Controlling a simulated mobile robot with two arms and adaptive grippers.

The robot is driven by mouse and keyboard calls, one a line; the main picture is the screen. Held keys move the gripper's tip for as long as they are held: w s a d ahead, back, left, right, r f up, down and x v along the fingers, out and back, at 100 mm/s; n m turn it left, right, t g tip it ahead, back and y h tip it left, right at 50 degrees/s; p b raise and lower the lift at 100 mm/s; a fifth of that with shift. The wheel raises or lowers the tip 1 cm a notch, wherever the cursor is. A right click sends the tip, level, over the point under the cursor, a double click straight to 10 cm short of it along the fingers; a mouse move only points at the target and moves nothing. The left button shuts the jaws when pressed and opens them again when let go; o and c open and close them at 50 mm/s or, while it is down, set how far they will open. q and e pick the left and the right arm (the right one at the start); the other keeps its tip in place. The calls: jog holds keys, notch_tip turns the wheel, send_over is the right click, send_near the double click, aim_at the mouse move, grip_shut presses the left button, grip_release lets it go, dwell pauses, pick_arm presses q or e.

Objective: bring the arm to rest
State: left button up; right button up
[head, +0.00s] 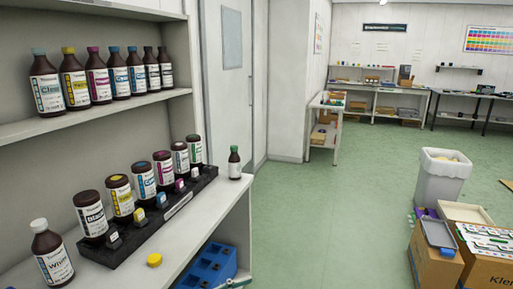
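Neither of my grippers is in view, and no arm shows clearly. Several brown ink bottles stand in a row in a black rack (128,243) on the lower shelf (224,199). Among them are a black-labelled bottle (90,215) and a yellow-capped bottle (119,197). A white-capped bottle (51,255) stands upright at the near left, outside the rack. A small green-capped bottle (234,163) stands alone past the rack's far end. A loose yellow cap (154,260) lies on the shelf in front of the rack.
The upper shelf (95,112) holds several more bottles in a row. A blue crate (209,267) sits below the lower shelf. Cardboard boxes (432,262) and a white bin (441,178) stand at the right. The green floor (325,220) between is clear.

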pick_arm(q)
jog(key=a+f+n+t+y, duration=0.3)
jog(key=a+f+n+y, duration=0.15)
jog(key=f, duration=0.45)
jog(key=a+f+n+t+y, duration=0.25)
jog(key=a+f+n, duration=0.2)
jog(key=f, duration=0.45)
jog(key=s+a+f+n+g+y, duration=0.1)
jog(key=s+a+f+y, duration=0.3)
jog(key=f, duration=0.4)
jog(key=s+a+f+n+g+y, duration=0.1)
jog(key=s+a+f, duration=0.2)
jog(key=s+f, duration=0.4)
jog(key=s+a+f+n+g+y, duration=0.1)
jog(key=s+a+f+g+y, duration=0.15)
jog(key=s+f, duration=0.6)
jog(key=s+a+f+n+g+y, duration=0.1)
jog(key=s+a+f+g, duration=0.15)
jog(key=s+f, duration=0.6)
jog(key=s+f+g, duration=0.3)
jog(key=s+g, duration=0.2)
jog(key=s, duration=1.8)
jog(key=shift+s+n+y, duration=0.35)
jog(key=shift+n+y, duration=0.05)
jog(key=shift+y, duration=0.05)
